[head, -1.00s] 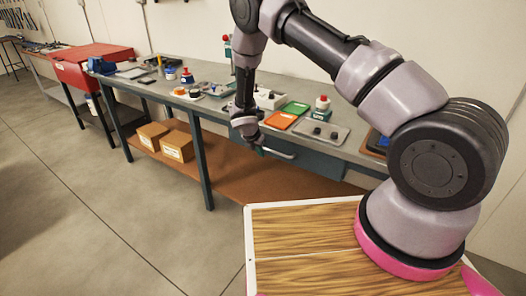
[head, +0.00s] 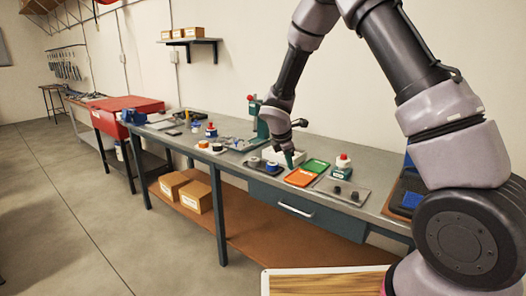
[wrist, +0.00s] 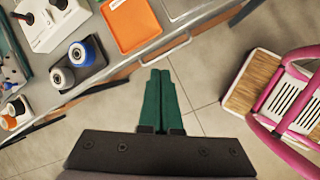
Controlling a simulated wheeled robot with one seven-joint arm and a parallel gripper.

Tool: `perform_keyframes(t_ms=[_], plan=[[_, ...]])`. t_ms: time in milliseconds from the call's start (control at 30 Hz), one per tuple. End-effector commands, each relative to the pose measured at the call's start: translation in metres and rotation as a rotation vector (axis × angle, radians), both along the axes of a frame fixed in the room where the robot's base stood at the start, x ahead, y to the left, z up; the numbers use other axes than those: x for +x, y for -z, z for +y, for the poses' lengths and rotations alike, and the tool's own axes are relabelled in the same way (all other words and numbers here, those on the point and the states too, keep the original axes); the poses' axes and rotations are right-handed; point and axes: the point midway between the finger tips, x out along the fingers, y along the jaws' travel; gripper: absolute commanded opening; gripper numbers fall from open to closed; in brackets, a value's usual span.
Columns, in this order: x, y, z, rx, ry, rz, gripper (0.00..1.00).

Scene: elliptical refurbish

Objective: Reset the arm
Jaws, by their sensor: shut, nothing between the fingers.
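My gripper (wrist: 160,100) shows in the wrist view with its two green fingers side by side and shut, nothing between them. It hangs in front of the workbench edge, with floor beneath the fingertips.
The workbench (head: 240,179) holds an orange tray (head: 299,178), a grey tray (head: 341,190), a red-topped bottle (head: 342,165) and small parts. A drawer handle (head: 296,210) juts from its front. Cardboard boxes (head: 196,196) sit below. A red toolbox (head: 126,112) stands left. Floor at left is clear.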

Motion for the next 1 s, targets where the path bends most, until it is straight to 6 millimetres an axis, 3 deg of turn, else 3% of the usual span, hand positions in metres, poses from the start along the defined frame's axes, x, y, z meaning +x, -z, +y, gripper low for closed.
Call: perform_keyframes(t_ms=[33,200,367,500,800,1000], plan=[[-0.004,-0.030,-0.015,0.052,0.106,-0.032,0.00],[-0.033,-0.110,-0.061,0.231,0.469,-0.115,0.00],[-0.073,-0.173,-0.098,0.411,0.798,-0.180,0.00],[-0.116,-0.217,-0.124,0.576,1.071,-0.225,0.00],[-0.218,-0.281,-0.152,0.958,1.604,-0.268,0.00],[-0.271,-0.298,-0.152,1.177,1.853,-0.248,0.00]])
